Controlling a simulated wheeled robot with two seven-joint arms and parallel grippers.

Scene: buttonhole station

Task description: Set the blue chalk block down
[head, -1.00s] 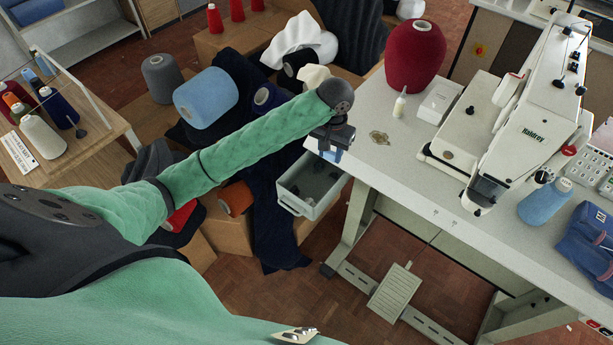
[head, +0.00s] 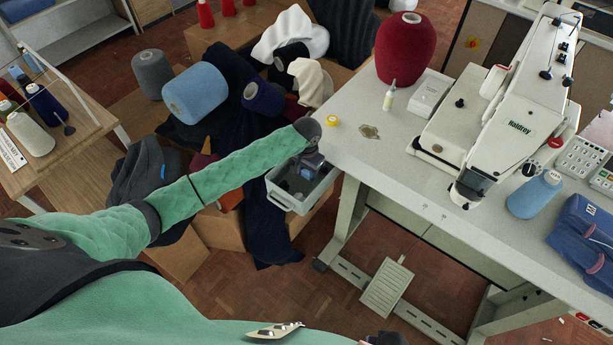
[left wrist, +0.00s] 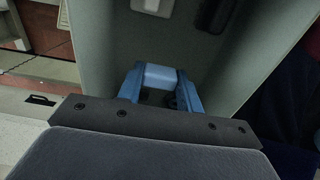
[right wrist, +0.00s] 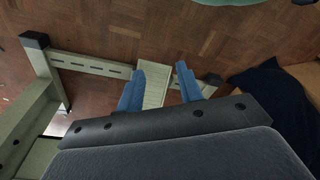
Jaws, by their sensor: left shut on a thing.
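My left gripper (left wrist: 160,84) is shut on the blue chalk block (left wrist: 161,74), a pale blue piece between its two blue fingers in the left wrist view. In the head view, this gripper (head: 307,165) points down at the grey open bin (head: 290,206) beside the table corner. The left wrist view shows the bin's inside (left wrist: 108,45) beyond the block; I cannot tell whether the block touches it. In the head view the block is hard to make out. My right gripper (right wrist: 160,85) is open and empty, above the floor.
The white sewing table (head: 400,160) is right of the bin, with a yellow disc (head: 331,120), a sewing machine (head: 510,125) and a red cone (head: 410,48). Dark cloth and thread spools (head: 195,92) crowd the left. A pale piece (left wrist: 152,7) lies in the bin.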

